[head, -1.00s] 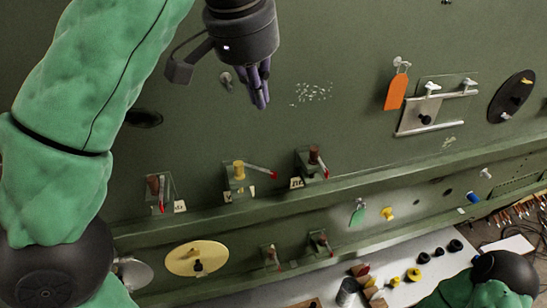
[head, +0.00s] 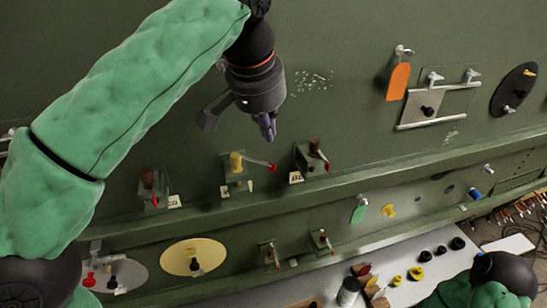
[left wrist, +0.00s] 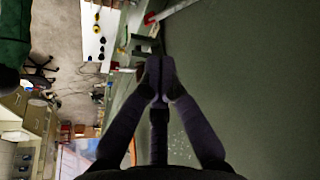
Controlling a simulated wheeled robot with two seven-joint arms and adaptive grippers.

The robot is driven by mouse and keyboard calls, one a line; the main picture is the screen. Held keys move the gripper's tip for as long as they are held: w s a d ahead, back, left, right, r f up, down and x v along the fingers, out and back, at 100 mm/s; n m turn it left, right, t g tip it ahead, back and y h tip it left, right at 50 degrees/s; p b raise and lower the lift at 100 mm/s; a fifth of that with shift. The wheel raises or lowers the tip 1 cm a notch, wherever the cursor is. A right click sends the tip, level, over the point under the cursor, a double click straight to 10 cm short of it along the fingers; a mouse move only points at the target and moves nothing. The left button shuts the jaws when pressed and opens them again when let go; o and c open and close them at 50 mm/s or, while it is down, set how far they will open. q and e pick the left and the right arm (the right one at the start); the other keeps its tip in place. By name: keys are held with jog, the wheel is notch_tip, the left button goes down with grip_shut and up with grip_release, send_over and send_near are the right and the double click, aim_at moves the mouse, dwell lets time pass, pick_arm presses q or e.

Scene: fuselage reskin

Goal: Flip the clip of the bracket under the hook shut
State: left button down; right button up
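The bracket with a yellow knob (head: 236,161) is the middle one of three on the green wall. Its clip (head: 258,163), a pale lever with a red tip, sticks out to the right. A red-tipped pale lever (left wrist: 172,12) also shows at the top of the left wrist view. A small hook seen above this bracket earlier is now hidden behind my left arm. My left gripper (head: 270,137) is just above the clip's red tip in the picture, apart from it. Its dark fingers (left wrist: 158,75) meet with nothing between them. My right gripper is out of view.
Brown-knobbed brackets stand left (head: 147,179) and right (head: 314,147) of the yellow one, their levers lowered. A ledge (head: 225,208) runs below. An orange tag (head: 398,82) hangs upper right.

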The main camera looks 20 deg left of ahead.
aim_at(267, 163)
pick_arm(q)
jog(key=x, duration=0.8)
jog(key=shift+w+f, duration=0.15)
jog(key=shift+f, duration=0.05)
jog(key=shift+s, duration=1.05)
jog(key=shift+s+a+m+h, duration=0.15)
jog(key=shift+s+m+h, duration=0.15)
jog(key=shift+s+m, duration=0.4)
jog(key=shift+s+a+m, duration=0.3)
jog(key=shift+s+m, duration=0.1)
jog(key=shift+s, duration=0.15)
jog(key=shift+s+a+m, duration=0.35)
jog(key=shift+s+m, duration=0.05)
jog(key=shift+s, duration=0.15)
jog(key=shift+b, duration=0.3)
